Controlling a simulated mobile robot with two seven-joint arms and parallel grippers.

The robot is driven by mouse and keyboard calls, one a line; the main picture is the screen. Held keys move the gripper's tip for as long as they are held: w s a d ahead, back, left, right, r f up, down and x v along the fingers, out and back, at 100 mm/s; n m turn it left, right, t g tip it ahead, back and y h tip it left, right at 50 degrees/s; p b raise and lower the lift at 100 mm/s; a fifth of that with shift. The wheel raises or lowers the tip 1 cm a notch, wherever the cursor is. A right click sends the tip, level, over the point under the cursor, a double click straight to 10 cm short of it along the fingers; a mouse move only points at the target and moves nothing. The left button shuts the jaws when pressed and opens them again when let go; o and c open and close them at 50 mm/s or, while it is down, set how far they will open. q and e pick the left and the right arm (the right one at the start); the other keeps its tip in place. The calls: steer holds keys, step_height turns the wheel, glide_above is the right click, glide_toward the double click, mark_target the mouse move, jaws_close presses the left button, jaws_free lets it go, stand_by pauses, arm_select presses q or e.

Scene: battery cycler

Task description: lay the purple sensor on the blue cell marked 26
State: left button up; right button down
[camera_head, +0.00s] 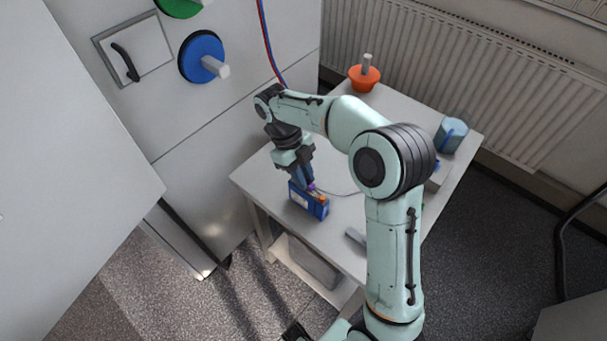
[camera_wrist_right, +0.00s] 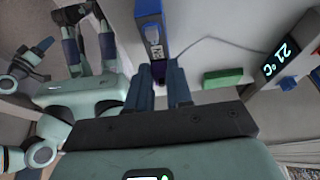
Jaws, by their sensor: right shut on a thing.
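The blue cell (camera_head: 308,206) is a blue box with a pale label, standing on the light table. It also shows in the right wrist view (camera_wrist_right: 149,30); I cannot read its number surely. My right gripper (camera_head: 307,184) points down just above the cell, shut on the small purple sensor (camera_head: 311,187). The sensor shows between the fingertips in the right wrist view (camera_wrist_right: 158,70), at the cell's near end. I cannot tell whether it touches the cell. In that view my left gripper (camera_wrist_right: 88,45) stands far off at the left, its fingers apart with nothing seen between them.
A green block (camera_wrist_right: 222,78) and a grey block (camera_head: 355,237) lie on the table. An orange knobbed piece (camera_head: 364,77) and a blue round piece (camera_head: 450,134) stand farther back. A white cabinet is at left.

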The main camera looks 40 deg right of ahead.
arm_select(q)
steer(key=shift+s+f+b, duration=0.1)
steer(key=shift+f+b, duration=0.2)
arm_select(e)
steer(key=shift+f, duration=0.55)
steer(key=c, duration=0.9)
jaws_free()
steer(key=shift+c, duration=0.2)
steer(key=shift+r, duration=0.1)
arm_select(q)
steer(key=r+p, duration=0.1)
steer(key=w+r+p, duration=0.2)
steer(key=r, duration=0.1)
arm_select(e)
steer(key=v, duration=1.3)
arm_select(q)
steer(key=shift+s, duration=0.15)
arm_select(e)
steer(key=shift+a, duration=0.1)
